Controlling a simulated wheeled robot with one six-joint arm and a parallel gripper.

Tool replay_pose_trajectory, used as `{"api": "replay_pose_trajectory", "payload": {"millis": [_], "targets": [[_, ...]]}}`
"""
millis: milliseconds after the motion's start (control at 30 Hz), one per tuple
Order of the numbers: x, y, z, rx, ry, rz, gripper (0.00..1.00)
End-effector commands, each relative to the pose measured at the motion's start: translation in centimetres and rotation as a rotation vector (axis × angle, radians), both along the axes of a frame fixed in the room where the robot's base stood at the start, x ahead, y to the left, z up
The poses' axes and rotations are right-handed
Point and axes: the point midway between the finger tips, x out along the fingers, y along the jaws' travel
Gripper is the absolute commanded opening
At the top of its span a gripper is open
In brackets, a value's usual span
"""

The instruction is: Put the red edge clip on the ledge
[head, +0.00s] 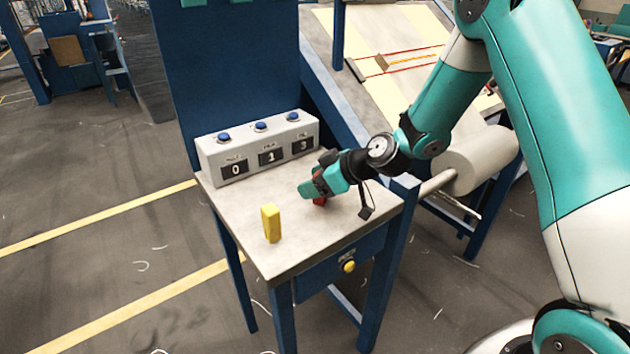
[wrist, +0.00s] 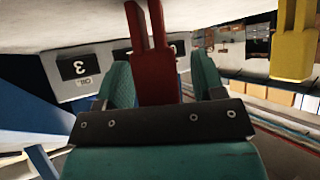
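The red edge clip (head: 319,201) stands on the grey top of the workbench, under my gripper (head: 312,192), which partly hides it. In the wrist view, which is upside down, the red clip (wrist: 153,55) shows its two prongs and lies between the teal fingers of my gripper (wrist: 162,78). The fingers look open around it, with a narrow gap at the sides. The lower part of the clip is hidden by the gripper body. I cannot tell which surface the task calls the ledge.
A yellow clip (head: 271,223) stands near the bench's front left edge; it also shows in the wrist view (wrist: 293,45). A grey counter box (head: 258,146) with blue buttons stands at the back. A yellow button (head: 348,266) is on the bench's front. The bench top (head: 315,240) between is clear.

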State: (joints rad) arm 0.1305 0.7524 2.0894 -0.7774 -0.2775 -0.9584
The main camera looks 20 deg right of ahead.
Motion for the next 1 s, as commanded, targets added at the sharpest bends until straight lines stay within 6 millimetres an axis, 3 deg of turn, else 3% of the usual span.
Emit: {"api": "replay_pose_trajectory", "payload": {"millis": [400,1000], "targets": [[-0.5,-0.7,0.7,0.0,-0.001,-0.003,0.63],[-8.1,-9.1,8.5,-0.002,-0.003,-0.005,0.63]]}}
